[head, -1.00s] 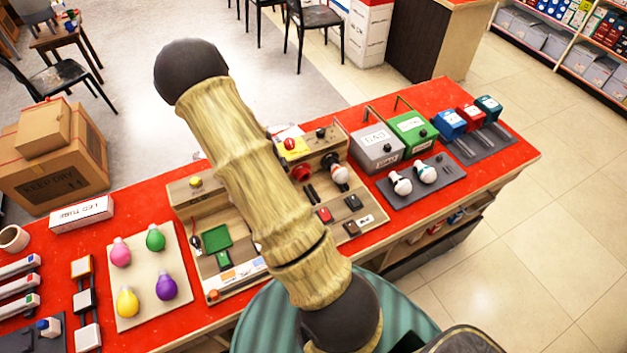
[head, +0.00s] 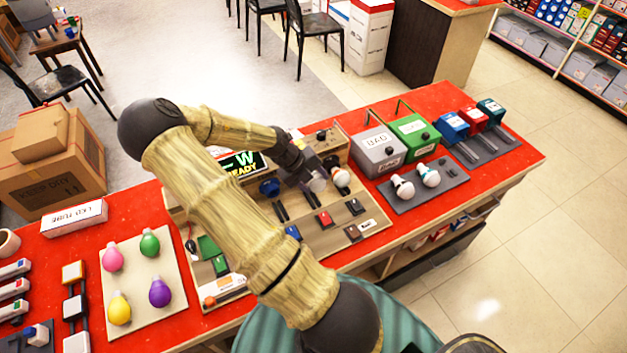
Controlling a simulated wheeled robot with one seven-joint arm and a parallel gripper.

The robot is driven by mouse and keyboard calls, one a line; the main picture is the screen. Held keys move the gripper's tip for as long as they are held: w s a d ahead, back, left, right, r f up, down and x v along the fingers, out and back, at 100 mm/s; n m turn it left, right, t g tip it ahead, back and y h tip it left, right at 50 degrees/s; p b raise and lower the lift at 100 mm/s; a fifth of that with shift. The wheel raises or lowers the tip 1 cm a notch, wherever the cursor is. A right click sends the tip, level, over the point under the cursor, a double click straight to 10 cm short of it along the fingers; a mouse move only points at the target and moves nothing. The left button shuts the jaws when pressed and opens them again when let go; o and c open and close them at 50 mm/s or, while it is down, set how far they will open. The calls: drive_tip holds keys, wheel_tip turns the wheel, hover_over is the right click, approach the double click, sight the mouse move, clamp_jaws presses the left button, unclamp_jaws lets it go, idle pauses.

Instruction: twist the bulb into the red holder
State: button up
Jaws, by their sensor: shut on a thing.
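My gripper (head: 309,178) is over the wooden test board (head: 335,238), with a pale bulb (head: 318,184) at its jaws. The gripper is small in view and the bulb is partly covered, so its base and exact tilt cannot be made out. The red holder is not visible; the gripper and bulb cover that part of the board. I cannot tell whether the bulb touches a holder. A blue holder (head: 269,187) shows to the left of the gripper. Another white bulb (head: 341,178) sits just right of the gripper on the board.
A display reading "READY" (head: 240,165) stands behind the board. Grey (head: 377,152) and green (head: 413,135) boxes stand to the right, with two white bulbs on a dark tray (head: 455,173) before them. Coloured bulbs lie on a pale board (head: 135,265) at left.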

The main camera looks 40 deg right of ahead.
wheel_tip(320, 180, down, 6)
drive_tip(key=b, duration=0.6)
drive_tip(key=shift+f, duration=0.15)
drive_tip(key=shift+f+b, duration=0.3)
drive_tip(key=shift+f, duration=0.4)
idle(0.5)
drive_tip(key=shift+w+d+p, duration=0.1)
drive_tip(key=shift+w+p, duration=0.5)
drive_tip(key=shift+w, duration=0.05)
idle(0.5)
drive_tip(key=shift+w+d, duration=0.1)
drive_tip(key=shift+w, duration=0.2)
drive_tip(key=shift+w+d+p, duration=0.15)
drive_tip(key=shift+w+p, duration=0.45)
drive_tip(key=shift+w, duration=0.1)
idle(2.0)
drive_tip(key=shift+d+t+y, duration=0.2)
drive_tip(key=shift+t+y, duration=0.1)
drive_tip(key=shift+y, duration=0.6)
